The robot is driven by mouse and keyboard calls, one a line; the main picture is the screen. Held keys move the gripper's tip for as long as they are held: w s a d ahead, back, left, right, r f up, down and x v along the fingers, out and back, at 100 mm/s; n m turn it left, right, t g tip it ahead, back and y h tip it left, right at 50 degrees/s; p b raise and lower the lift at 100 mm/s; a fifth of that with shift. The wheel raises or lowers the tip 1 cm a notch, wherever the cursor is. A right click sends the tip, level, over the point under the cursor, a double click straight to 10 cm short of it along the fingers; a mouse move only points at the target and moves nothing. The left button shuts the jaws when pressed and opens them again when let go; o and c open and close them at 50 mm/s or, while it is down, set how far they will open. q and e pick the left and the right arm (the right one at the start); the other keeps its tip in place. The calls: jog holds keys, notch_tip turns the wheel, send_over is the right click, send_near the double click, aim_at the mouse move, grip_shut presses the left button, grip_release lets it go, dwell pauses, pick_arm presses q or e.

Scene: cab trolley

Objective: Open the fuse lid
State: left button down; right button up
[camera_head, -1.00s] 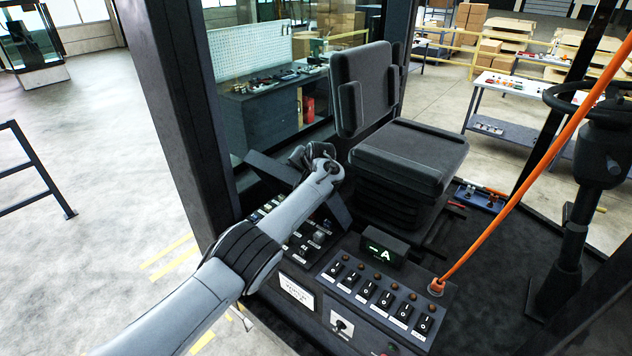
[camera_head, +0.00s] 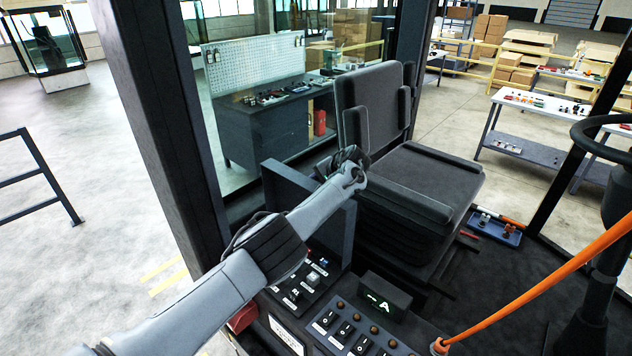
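The fuse lid (camera_head: 338,232) is a dark flat panel standing steeply raised behind the fuse compartment (camera_head: 313,278), beside the seat. Small fuses and labelled parts show uncovered in the compartment. My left arm comes in from the lower left and crosses in front of the lid, hiding its middle. My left gripper (camera_head: 343,162) is at the lid's upper right edge, near the seat's front left side. Its fingers are small and dark against the seat, so I cannot tell whether they are open or touch the lid. My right gripper is not in view.
The black seat (camera_head: 420,180) stands close to the right of the gripper. A switch panel (camera_head: 345,330) and a small display (camera_head: 383,303) are in front. An orange cable (camera_head: 540,290) runs at the right. A dark cab post (camera_head: 160,130) stands at the left.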

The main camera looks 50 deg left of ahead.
pick_arm(q)
jog(key=shift+s, duration=0.1)
jog(key=c, duration=0.8)
grip_release()
jog(key=shift+a, duration=0.1)
jog(key=shift+r, duration=0.1)
jog(key=shift+d+r+p, duration=0.35)
jog(key=shift+d+r, duration=0.1)
jog(key=shift+d, duration=0.1)
jog(key=v, duration=0.9)
jog(key=shift+d+r, duration=0.1)
jog(key=shift+r, duration=0.05)
